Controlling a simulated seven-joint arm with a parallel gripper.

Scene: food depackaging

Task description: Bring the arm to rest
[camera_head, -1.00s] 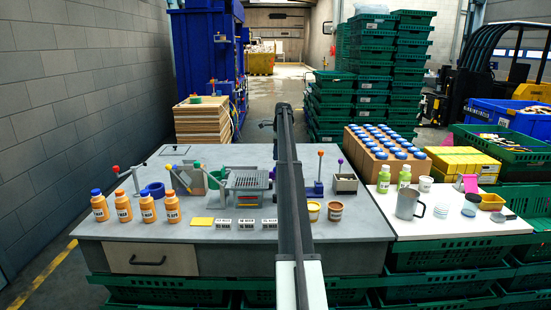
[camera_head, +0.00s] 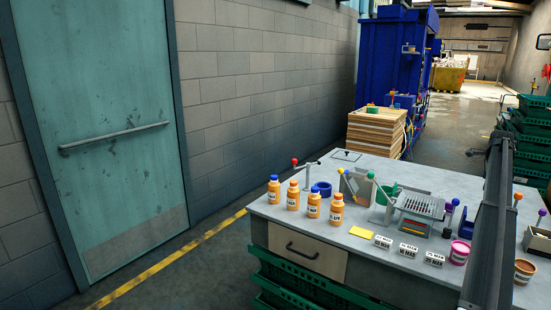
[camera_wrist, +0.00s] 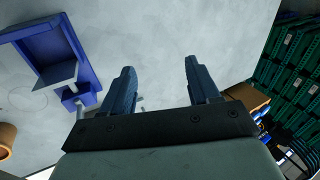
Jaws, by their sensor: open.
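My gripper shows in the wrist view (camera_wrist: 158,85), its two dark fingers apart with nothing between them. Beyond the fingers is the pale grey table top, with no object held. In the head view my arm (camera_head: 490,220) stretches away over the right part of the grey table (camera_head: 290,225). The gripper at its far end is too small and dark there to make out. A blue holder (camera_wrist: 70,60) stands on the table to the left of my fingers in the wrist view.
Several orange bottles (camera_head: 313,205) stand at the table's left edge. A grey slotted rack (camera_head: 418,207), date cards (camera_head: 408,251) and a brown-topped tub (camera_head: 524,271) are nearer my arm. Green crates (camera_head: 528,130) are stacked at right. The floor by the door (camera_head: 100,130) is clear.

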